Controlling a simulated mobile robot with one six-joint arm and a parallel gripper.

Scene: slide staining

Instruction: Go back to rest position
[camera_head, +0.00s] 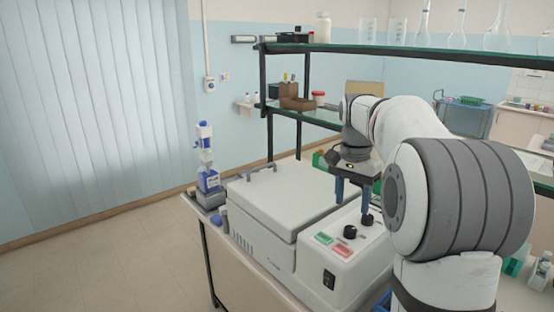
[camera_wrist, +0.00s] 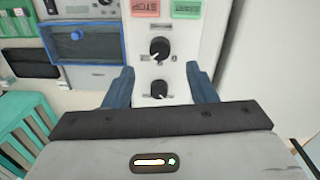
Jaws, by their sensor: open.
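My gripper (camera_head: 353,197) is open and empty, with its two blue fingers pointing down over the control panel of a white lab machine (camera_head: 280,205). In the wrist view my gripper (camera_wrist: 160,88) has its fingers spread on either side of the panel's two black knobs. The upper knob (camera_wrist: 159,49) and lower knob (camera_wrist: 158,89) lie between the fingers in that picture, and I see no finger gripping them. A red STOP button (camera_wrist: 145,8) and a green START button (camera_wrist: 187,9) are at the top of the wrist view.
A shelf rack (camera_head: 330,48) with glassware stands behind my arm. A blue and white bottle dispenser (camera_head: 207,165) stands left of the machine. In the wrist view a blue-framed box (camera_wrist: 82,45) and a teal rack (camera_wrist: 22,125) lie to the left. The floor at left is clear.

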